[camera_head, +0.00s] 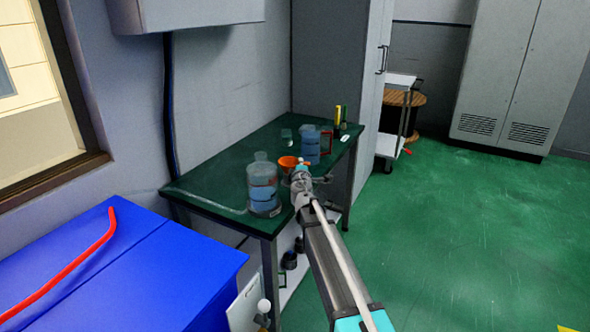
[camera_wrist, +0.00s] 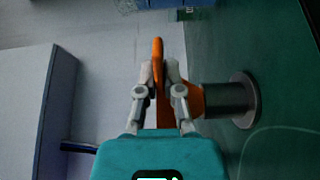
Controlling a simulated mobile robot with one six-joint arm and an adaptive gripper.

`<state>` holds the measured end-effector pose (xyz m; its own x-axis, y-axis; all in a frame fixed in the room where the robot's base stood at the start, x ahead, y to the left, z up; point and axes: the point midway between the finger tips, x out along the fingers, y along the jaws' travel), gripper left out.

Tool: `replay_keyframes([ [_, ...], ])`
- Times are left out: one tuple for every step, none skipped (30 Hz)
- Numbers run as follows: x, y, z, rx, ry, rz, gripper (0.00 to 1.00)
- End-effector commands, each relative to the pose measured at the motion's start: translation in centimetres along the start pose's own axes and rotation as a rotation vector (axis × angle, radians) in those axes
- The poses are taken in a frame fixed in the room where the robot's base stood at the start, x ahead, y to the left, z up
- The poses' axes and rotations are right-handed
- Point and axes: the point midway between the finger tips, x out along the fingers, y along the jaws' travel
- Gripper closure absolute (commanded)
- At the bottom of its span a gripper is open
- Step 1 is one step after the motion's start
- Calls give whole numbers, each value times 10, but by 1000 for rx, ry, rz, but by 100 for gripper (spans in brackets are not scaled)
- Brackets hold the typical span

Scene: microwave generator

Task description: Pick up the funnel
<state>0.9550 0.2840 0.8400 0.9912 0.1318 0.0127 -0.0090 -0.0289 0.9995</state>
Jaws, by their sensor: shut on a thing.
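The orange funnel (camera_head: 287,162) is at the green table, between a clear bottle and a blue jug. In the wrist view its rim (camera_wrist: 158,52) runs between my fingertips, and its cone narrows toward a dark grey cylinder (camera_wrist: 222,99) with a round base. The funnel's spout is hidden, and I cannot tell whether it still rests in the cylinder. My gripper (camera_wrist: 159,75) is shut on the funnel's rim; in the head view my gripper (camera_head: 301,166) is just right of the funnel and partly covers it.
The bottle with blue liquid (camera_head: 263,186) stands close on the left, the blue jug with a red handle (camera_head: 311,146) behind. A small glass (camera_head: 287,137) stands farther back on the green table (camera_head: 222,172). A blue cabinet (camera_head: 120,270) is front left; the green floor (camera_head: 470,230) is open at right.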

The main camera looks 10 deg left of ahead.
Motion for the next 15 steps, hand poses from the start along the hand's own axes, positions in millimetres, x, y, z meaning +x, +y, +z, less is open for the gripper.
replay_keyframes([
  [0,0,-1,0,2,0,100],
  [0,0,-1,0,2,0,100],
  [0,0,-1,0,3,0,100],
  [0,0,-1,0,3,0,100],
  [0,0,-1,0,3,0,100],
  [0,1,-1,0,3,0,100],
  [0,2,-1,0,3,0,100],
  [0,2,-1,0,3,0,100],
  [0,4,-1,0,3,0,100],
  [0,5,-1,0,3,0,100],
  [0,6,-1,0,3,0,100],
  [0,8,-1,0,2,0,100],
  [0,9,-1,0,2,0,100],
  [0,11,-1,0,2,0,100],
  [0,14,-1,0,2,0,100],
])
